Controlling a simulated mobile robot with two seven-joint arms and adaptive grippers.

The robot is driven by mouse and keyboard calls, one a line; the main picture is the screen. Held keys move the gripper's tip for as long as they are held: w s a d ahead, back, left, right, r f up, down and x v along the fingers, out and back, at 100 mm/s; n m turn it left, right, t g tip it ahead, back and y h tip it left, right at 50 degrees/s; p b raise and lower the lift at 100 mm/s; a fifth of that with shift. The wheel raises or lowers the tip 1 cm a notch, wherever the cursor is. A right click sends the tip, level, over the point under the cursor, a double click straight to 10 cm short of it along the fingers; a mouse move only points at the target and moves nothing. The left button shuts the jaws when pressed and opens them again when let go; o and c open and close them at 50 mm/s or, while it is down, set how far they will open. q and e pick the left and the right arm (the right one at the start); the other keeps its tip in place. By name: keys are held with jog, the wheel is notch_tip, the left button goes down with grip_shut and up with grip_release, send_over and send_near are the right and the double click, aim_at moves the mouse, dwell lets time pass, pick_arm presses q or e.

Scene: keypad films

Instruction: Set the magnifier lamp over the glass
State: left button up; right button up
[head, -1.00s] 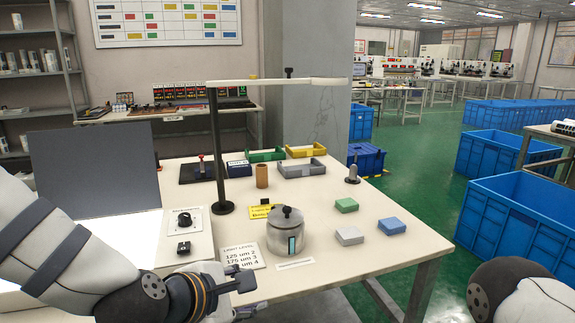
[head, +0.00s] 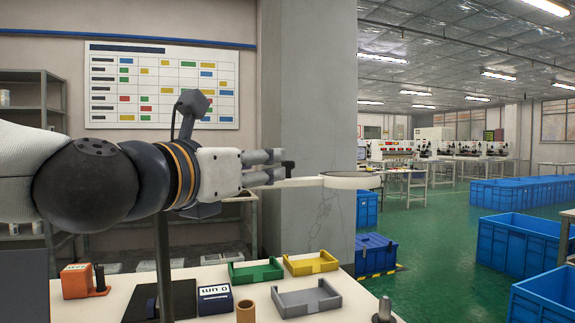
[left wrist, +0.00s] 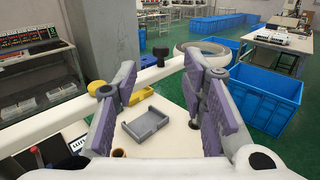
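The magnifier lamp has a pale arm with a ring-shaped head (head: 350,180) and a dark upright post (head: 163,260). In the left wrist view, the ring head (left wrist: 203,52) lies beyond the fingers, and the arm runs across behind them. A small dark knob (left wrist: 160,54) stands on the lamp arm. My left gripper (head: 275,167) is raised at the height of the lamp arm, by the knob. Its fingers (left wrist: 160,68) are open, with the knob in line with the gap; contact cannot be told. I cannot make out the glass. My right gripper is out of view.
The table below holds a green tray (head: 255,271), a yellow tray (head: 311,264), a grey tray (head: 305,300), a brown cylinder (head: 246,312) and an orange block (head: 76,281). A pillar (head: 307,110) stands behind. Blue crates (head: 530,255) stand right on the green floor.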

aim_at(285, 164)
pick_arm(q)
jog(key=x, duration=1)
jog(key=shift+w+f, duration=0.1)
jog(key=shift+f, duration=0.1)
grip_shut()
